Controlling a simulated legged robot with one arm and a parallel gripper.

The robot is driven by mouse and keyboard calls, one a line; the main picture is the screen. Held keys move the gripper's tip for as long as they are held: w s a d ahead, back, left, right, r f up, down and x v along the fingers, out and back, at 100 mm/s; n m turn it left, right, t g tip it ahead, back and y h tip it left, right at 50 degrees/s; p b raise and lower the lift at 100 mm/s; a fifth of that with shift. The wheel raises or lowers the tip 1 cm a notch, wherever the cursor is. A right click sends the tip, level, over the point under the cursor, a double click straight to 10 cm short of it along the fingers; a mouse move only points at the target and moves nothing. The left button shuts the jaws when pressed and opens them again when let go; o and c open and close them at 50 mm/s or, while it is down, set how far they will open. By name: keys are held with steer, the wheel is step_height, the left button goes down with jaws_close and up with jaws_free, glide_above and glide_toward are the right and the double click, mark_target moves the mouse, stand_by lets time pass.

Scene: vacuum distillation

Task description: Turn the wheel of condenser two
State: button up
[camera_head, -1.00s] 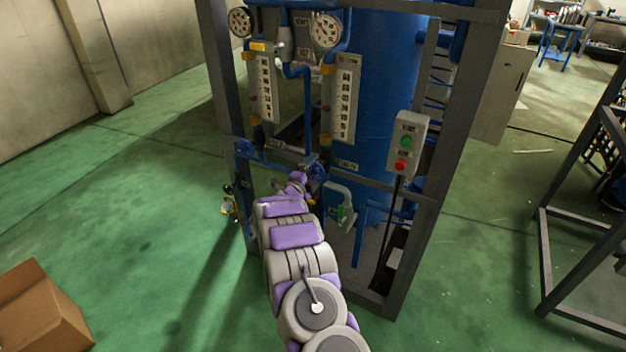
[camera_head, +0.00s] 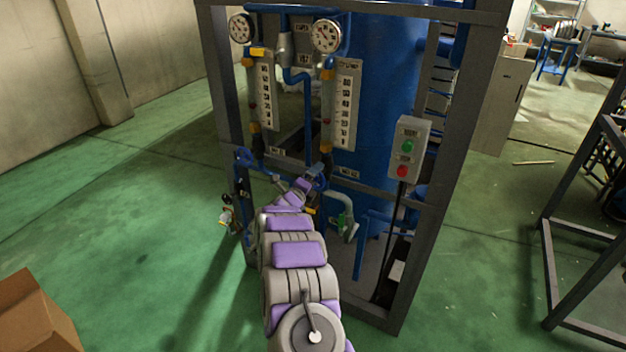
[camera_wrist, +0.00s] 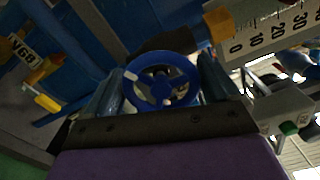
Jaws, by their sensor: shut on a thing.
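A blue handwheel (camera_wrist: 162,82) with spokes sits between my two fingers in the wrist view, and my gripper (camera_head: 313,181) is shut on it. In the head view my gripper is at the lower end of the right gauge column, where my arm and gripper hide most of the wheel. A second blue wheel (camera_head: 243,156) is at the lower end of the left column, apart from my gripper. I cannot read which column is labelled condenser two.
A dark metal frame (camera_head: 222,90) surrounds the columns and a blue tank (camera_head: 385,90). A control box (camera_head: 409,148) with green and red buttons hangs on the right. A cardboard box (camera_head: 35,318) is at lower left.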

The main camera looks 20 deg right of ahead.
steer(key=shift+s+f, duration=0.15)
steer(key=shift+f, duration=0.2)
steer(key=o, duration=0.7)
steer(key=shift+o, duration=0.4)
steer(key=shift+r, duration=0.1)
steer(key=shift+a, duration=0.1)
steer(key=p+v, duration=0.3)
steer(key=v, duration=1.4)
steer(key=shift+a, duration=0.2)
